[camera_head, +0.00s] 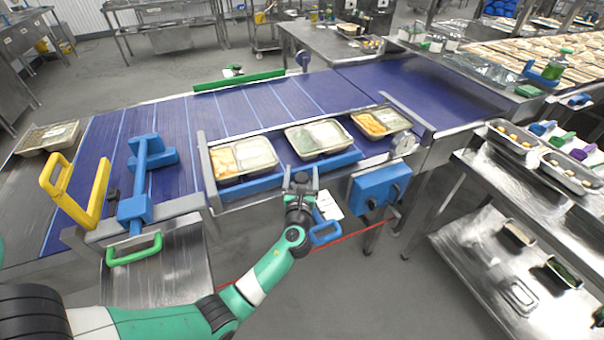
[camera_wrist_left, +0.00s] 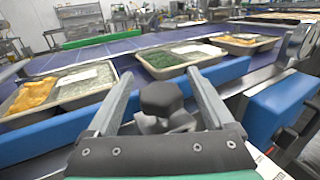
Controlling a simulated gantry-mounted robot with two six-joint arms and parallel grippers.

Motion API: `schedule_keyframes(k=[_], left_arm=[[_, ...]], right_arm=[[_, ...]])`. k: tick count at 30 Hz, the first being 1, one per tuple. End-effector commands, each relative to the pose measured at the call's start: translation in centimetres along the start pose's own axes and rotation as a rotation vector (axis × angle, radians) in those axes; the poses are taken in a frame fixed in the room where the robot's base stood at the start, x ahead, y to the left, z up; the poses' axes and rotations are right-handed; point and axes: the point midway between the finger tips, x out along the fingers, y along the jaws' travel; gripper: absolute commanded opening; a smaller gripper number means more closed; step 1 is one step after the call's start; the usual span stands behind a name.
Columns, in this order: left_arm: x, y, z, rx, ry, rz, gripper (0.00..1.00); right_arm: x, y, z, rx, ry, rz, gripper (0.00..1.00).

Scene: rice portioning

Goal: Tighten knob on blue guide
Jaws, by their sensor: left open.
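The blue guide (camera_head: 338,162) is a long bar along the front edge of the conveyor, in front of the food trays. It also crosses the left wrist view (camera_wrist_left: 48,143). A dark lobed knob (camera_wrist_left: 161,98) on a grey post stands at the guide's near side. My left gripper (camera_head: 301,178) is at the front of the guide. In the left wrist view its open fingers (camera_wrist_left: 160,82) lie on either side of the knob, with visible gaps. The knob is hidden by my gripper in the head view. My right gripper is not in view.
Food trays (camera_head: 241,158) stand on the blue conveyor (camera_head: 260,108) behind the guide. A blue box (camera_head: 378,189) hangs right of my gripper. A yellow handle (camera_head: 92,200) and a blue post (camera_head: 139,180) stand at left. A steel shelf (camera_head: 470,190) is at right.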

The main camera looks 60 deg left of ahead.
Motion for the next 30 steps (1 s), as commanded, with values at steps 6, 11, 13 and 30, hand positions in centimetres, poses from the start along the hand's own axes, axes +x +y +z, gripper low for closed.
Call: schedule_keyframes(k=[6,11,13,30], left_arm=[[1.7,0.0,0.0,-0.001,0.0,0.0,0.86],[1.7,0.0,0.0,-0.001,0.0,-0.001,0.86],[1.7,0.0,0.0,-0.001,0.0,-0.001,0.83],[1.7,0.0,0.1,-0.001,0.0,-0.003,0.01]], right_arm=[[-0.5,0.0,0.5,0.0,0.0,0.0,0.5],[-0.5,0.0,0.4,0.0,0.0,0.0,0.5],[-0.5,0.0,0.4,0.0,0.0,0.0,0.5],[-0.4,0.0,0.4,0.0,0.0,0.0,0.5]])
